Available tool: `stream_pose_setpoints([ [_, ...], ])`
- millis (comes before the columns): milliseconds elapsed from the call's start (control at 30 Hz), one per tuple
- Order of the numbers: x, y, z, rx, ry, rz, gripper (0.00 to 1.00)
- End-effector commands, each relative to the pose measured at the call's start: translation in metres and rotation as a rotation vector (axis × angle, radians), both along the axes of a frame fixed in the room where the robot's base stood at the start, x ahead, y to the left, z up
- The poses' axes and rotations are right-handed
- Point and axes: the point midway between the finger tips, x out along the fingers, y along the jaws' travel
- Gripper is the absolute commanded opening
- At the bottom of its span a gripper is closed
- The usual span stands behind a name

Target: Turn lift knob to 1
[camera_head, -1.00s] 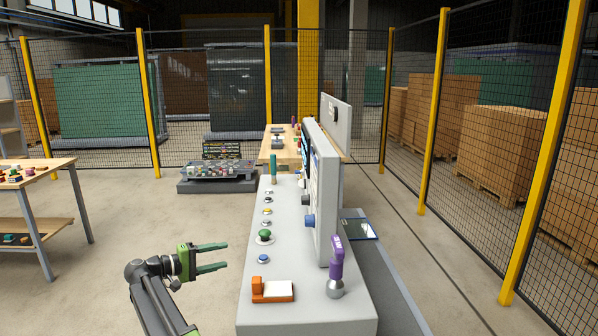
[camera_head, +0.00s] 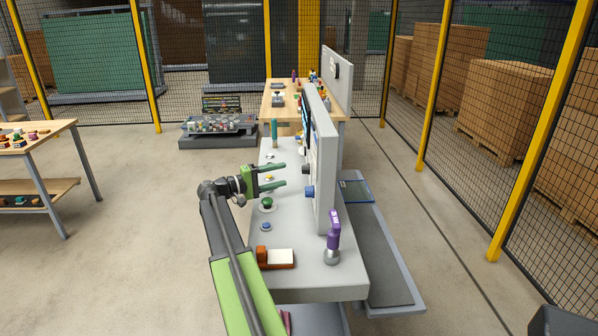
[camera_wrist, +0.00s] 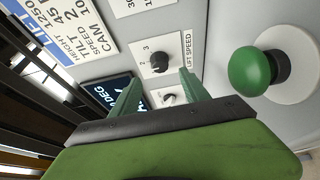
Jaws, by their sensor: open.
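In the wrist view a black knob (camera_wrist: 160,62) sits on a white plate marked LIFT SPEED (camera_wrist: 182,48), with small numbers beside it. Its exact setting is hard to read. My gripper (camera_wrist: 161,75) is open, with its two green fingers pointing toward this knob, one to each side in the picture. I cannot tell whether they touch it. A second small dial (camera_wrist: 169,98) shows between the fingers, partly hidden. In the head view my gripper (camera_head: 285,175) is above the grey console (camera_head: 300,282), its fingers pointing right toward the upright panel (camera_head: 325,185).
A green mushroom button (camera_wrist: 250,72) stands right of the knob in the wrist view. A dark screen (camera_wrist: 112,92) is at left, partly behind a finger. In the head view a blue knob (camera_head: 309,191), a purple-handled lever (camera_head: 333,232) and an orange-and-white block (camera_head: 276,258) are nearby.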

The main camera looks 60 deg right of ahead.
Motion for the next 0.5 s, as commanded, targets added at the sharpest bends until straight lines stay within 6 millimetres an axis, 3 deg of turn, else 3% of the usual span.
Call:
stream_pose_setpoints([
  [233, -0.03, -0.048, 0.0, 0.0, 0.0, -0.002, 0.54],
  [500, -0.042, -0.067, 0.0, 0.0, 0.0, -0.001, 0.54],
])
